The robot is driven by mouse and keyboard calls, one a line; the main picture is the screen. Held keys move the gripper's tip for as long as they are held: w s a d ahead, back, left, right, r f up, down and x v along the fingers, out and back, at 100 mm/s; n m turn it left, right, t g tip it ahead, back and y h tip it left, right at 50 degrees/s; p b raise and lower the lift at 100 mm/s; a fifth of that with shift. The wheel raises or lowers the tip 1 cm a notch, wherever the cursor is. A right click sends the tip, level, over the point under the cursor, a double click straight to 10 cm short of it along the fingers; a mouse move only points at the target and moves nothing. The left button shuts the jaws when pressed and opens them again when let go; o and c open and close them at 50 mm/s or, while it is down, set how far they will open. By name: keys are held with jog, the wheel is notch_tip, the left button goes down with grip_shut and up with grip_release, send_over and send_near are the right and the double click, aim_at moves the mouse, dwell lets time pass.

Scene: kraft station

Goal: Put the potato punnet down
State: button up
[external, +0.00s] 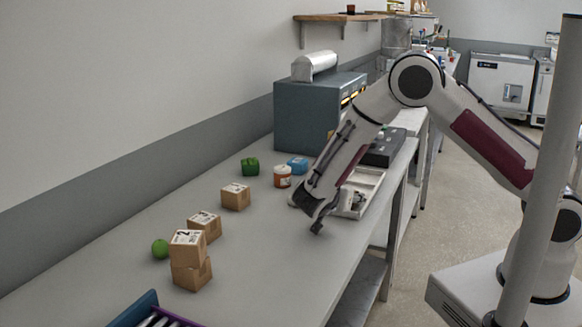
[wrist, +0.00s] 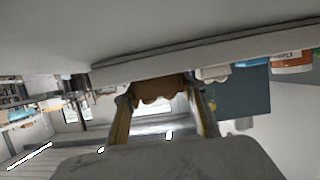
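My gripper (external: 314,207) is low over the bench in the external view, beside the front end of a pale tray. In the wrist view its two yellowish fingers (wrist: 163,105) are set apart, with a brown, lumpy-edged thing filling the space between their tips. I take this to be the potato punnet (wrist: 158,88); the fingers meet its sides. The wrist picture is upside down, with the bench along the top. In the external view the punnet is hidden by my gripper, and I cannot tell whether it touches the bench.
A pale tray (external: 373,184) lies at the bench's right edge. An orange jar (external: 283,177), a blue item (external: 298,164) and a green item (external: 250,167) stand behind. Cardboard boxes (external: 190,260) and a green ball (external: 160,249) are nearer. Bare bench (external: 270,250) lies in front of my gripper.

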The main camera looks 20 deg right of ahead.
jog(key=c, duration=0.6)
jog(key=shift+o, duration=0.2)
jog(key=shift+r, duration=0.15)
jog(key=shift+r, duration=4.85)
